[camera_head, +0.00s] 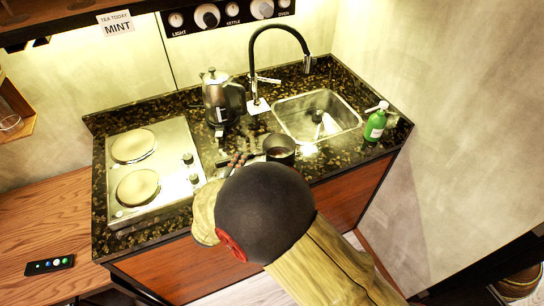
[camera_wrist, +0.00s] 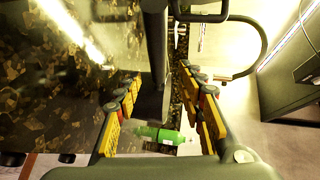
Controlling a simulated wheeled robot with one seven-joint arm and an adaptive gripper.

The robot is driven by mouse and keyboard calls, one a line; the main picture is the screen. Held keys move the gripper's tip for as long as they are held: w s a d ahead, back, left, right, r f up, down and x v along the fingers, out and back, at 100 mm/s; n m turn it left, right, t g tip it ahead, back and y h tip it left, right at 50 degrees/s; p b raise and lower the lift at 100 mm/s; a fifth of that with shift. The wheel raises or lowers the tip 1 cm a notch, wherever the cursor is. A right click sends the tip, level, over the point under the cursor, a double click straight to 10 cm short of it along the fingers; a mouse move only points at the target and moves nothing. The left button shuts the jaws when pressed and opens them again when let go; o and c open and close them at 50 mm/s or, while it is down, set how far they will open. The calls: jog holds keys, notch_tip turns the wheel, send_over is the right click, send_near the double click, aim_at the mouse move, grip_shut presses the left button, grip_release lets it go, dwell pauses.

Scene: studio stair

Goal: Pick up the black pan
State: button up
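The small black pan (camera_head: 280,150) sits on the dark speckled counter in front of the sink, with its handle pointing left. My gripper (camera_head: 237,160) is at the handle, left of the pan body; my wrist and forearm hide part of this area. In the wrist view my gripper (camera_wrist: 158,76) has its yellow-padded fingers wide apart. A dark upright bar, apparently the pan handle (camera_wrist: 155,40), shows between them. I see a gap on both sides of it, and cannot tell whether either finger touches it.
A kettle (camera_head: 223,98) stands behind the gripper, and a two-plate hob (camera_head: 160,178) lies to the left. The sink (camera_head: 345,110) with a tall black tap (camera_head: 256,50) is behind the pan. A green soap bottle (camera_head: 376,122) stands at the right; it also shows in the wrist view (camera_wrist: 158,134).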

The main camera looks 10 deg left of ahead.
jog(key=x, duration=0.2)
jog(key=b+x, duration=0.1)
jog(key=x, duration=0.1)
jog(key=b+x, duration=0.1)
jog(key=x, duration=0.1)
jog(key=shift+d+f, duration=0.2)
jog(key=shift+d, duration=0.1)
jog(key=shift+s, duration=0.1)
jog(key=shift+c, duration=1.1)
jog(key=c, duration=0.7)
grip_shut()
